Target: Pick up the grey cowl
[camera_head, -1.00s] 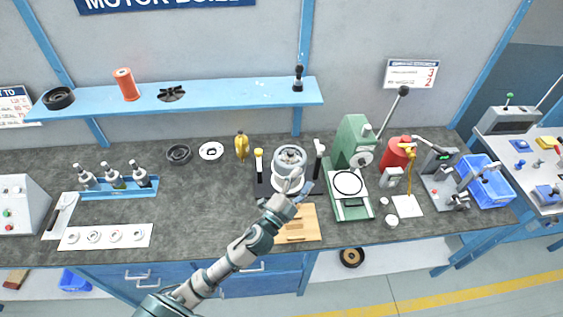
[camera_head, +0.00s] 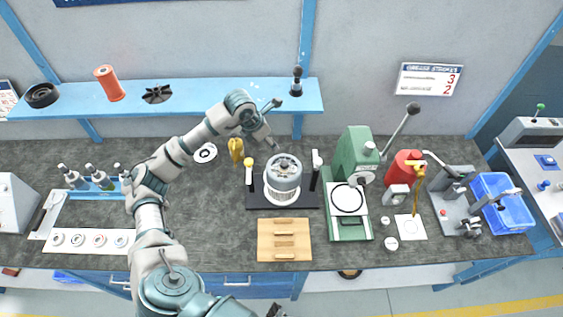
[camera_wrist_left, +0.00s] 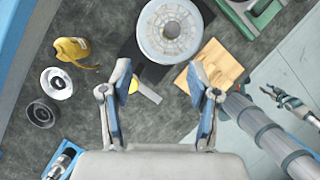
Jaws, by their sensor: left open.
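A grey round cover (camera_head: 283,172), which looks like the cowl, sits on a white round base on the black fixture (camera_head: 252,203). Its ribbed top also shows in the wrist view (camera_wrist_left: 170,30). A dark grey hollow cup (camera_wrist_left: 42,112) lies on the bench; my arm hides it in the head view. I cannot be sure which is meant. My left gripper (camera_head: 272,147) is high beside the fixture, behind and left of the cover. In the wrist view its fingers (camera_wrist_left: 160,88) are wide apart and empty. My right gripper (camera_wrist_left: 297,103) is small there; its jaw state is unclear.
A wooden board (camera_head: 285,240) lies before the fixture, whose two upright posts flank the cover. The green press (camera_head: 355,152) stands to its right. A yellow part (camera_head: 236,149) and white disc (camera_head: 205,153) lie left. The blue shelf (camera_head: 205,121) runs behind.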

